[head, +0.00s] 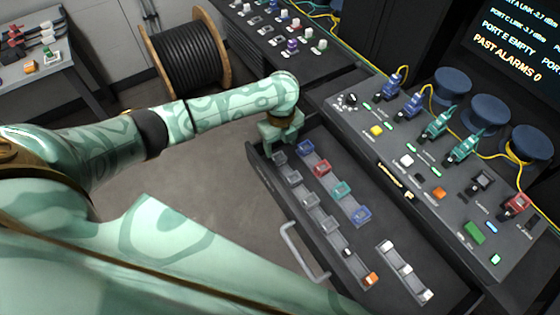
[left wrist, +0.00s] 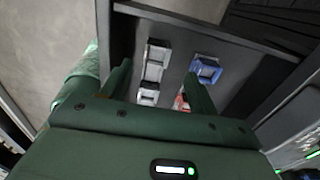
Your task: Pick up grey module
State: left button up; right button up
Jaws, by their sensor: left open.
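A column of grey modules lies in the open drawer (head: 270,180). The far grey module (head: 279,158) is nearest to my left gripper (head: 281,140), and several more, such as a middle grey module (head: 311,198), follow toward the front. In the left wrist view, my left gripper (left wrist: 157,72) is open. A grey module (left wrist: 155,58) shows between and beyond its fingertips, with another grey module (left wrist: 148,95) just below it. Nothing is held. I cannot tell the height of the fingertips above the module. My right gripper is not in view.
Beside the grey column lie a blue module (head: 306,147), a red module (head: 321,168), a teal module (head: 342,189) and a purple-blue one (head: 360,215). The drawer's far wall is close to my left gripper. A console (head: 430,170) with plugs stands right; a cable spool (head: 187,53) stands behind.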

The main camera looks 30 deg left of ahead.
aim_at(279, 158)
pick_arm(q)
jog(key=shift+f, duration=0.25)
jog(key=shift+s+f, duration=0.15)
jog(key=shift+f, duration=0.1)
jog(key=f+b, duration=0.1)
jog(key=f, duration=0.2)
jog(key=f+b, duration=0.1)
jog(key=shift+a+f+b, duration=0.25)
jog(key=shift+f+b, duration=0.05)
jog(key=shift+f, duration=0.05)
jog(key=shift+r, duration=0.1)
jog(key=c, duration=0.9)
